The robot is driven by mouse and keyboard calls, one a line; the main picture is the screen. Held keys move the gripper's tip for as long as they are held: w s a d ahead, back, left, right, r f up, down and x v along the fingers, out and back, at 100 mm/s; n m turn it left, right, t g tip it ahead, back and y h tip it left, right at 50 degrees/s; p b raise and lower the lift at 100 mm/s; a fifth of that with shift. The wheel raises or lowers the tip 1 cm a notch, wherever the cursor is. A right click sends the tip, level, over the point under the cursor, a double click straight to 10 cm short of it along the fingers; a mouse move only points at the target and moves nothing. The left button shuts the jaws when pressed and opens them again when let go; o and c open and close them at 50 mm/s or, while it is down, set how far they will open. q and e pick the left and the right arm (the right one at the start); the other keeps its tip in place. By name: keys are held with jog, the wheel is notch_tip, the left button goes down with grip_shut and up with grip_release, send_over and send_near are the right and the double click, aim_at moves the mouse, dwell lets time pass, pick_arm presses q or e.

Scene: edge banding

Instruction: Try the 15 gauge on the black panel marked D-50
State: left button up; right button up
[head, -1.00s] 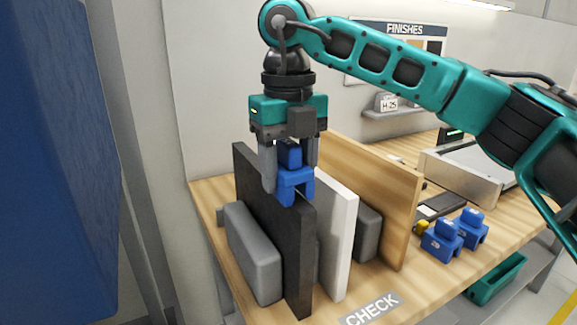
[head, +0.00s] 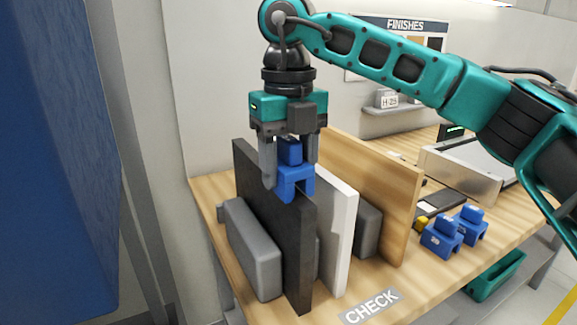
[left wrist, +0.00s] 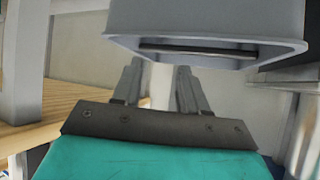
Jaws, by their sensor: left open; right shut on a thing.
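My right gripper (head: 290,190) points down and is shut on a blue gauge (head: 293,182), a block with two legs and a gap between them. The gauge is at the top edge of the upright black panel (head: 297,245). Its legs appear to straddle that edge, but I cannot tell whether it is fully seated. No number on the held gauge and no D-50 mark on the panel can be read. My left gripper (left wrist: 158,80) is open and empty in the left wrist view, away from the panels.
A white panel (head: 341,235) and a wooden panel (head: 385,195) stand right of the black one, with grey blocks (head: 253,255) between and beside them. Two blue gauges (head: 441,240) sit at the right. A CHECK label (head: 370,306) marks the table front. A teal bin (head: 497,280) is below.

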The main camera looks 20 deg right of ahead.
aim_at(289, 138)
jog(key=shift+r+p, duration=1.65)
jog(key=shift+r, duration=1.8)
